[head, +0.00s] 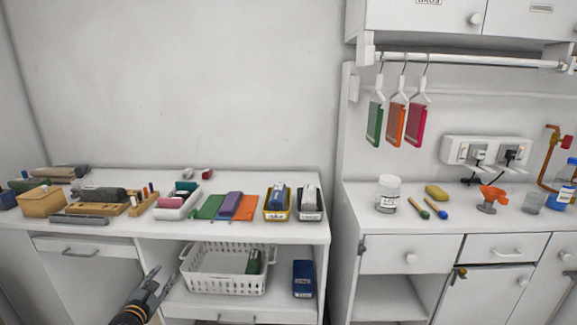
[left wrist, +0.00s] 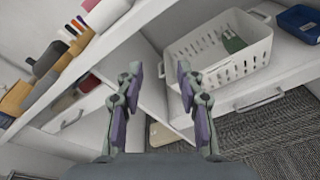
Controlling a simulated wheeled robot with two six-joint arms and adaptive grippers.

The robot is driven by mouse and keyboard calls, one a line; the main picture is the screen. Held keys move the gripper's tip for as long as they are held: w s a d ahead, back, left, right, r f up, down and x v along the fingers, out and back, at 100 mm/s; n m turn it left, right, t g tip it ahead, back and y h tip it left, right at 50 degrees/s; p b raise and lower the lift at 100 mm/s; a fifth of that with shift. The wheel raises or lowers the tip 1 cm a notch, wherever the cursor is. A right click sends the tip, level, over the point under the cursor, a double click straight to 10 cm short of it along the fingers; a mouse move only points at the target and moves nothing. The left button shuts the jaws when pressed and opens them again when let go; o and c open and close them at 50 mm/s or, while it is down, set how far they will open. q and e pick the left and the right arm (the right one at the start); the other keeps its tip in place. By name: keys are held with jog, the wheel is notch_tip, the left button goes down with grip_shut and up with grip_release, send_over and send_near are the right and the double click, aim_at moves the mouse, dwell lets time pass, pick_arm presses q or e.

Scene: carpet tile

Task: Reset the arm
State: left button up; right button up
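My left gripper (head: 157,283) shows low in the head view, in front of the white cabinet, left of the lower shelf. In the left wrist view, my left gripper (left wrist: 160,82) has its two purple-padded fingers spread apart. Nothing is between the fingers. My right gripper is not seen in either view.
A white basket (head: 190,272) with a green item (head: 254,262) stands on the lower shelf beside a blue box (head: 303,279). The tabletop (head: 300,232) above holds trays, cloths and blocks. A white counter (head: 365,222) with jars stands at right. Grey carpet (left wrist: 285,150) lies below.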

pick_arm(q)
jog(key=s+d+f+m+g+p, duration=0.1)
jog(key=s+f+m+g, duration=0.3)
jog(key=s+f, duration=0.55)
jog(key=s+f+m+g+y+p, duration=0.15)
jog(key=s+f+m, duration=0.45)
jog(key=f, duration=0.7)
jog(key=s+d+f+m+g, duration=0.1)
jog(key=s+f+m+g, duration=0.3)
jog(key=s+f, duration=0.55)
jog(key=s+d+f+m+g, duration=0.2)
jog(key=s+f+m, duration=0.3)
jog(key=s, duration=0.5)
jog(key=s+d+f+m+g+p, duration=0.1)
jog(key=s+d+f+m, duration=0.3)
jog(key=s, duration=0.7)
jog(key=s+d+f+m+g, duration=0.2)
jog(key=s+f+m, duration=0.3)
jog(key=s, duration=0.6)
jog(key=shift+d+f+m+g+h, duration=0.3)
jog(key=shift+d+m+g+h, duration=0.1)
jog(key=shift+m, duration=0.5)
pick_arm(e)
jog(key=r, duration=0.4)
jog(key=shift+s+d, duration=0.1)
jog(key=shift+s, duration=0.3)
pick_arm(q)
jog(key=shift+w, duration=0.1)
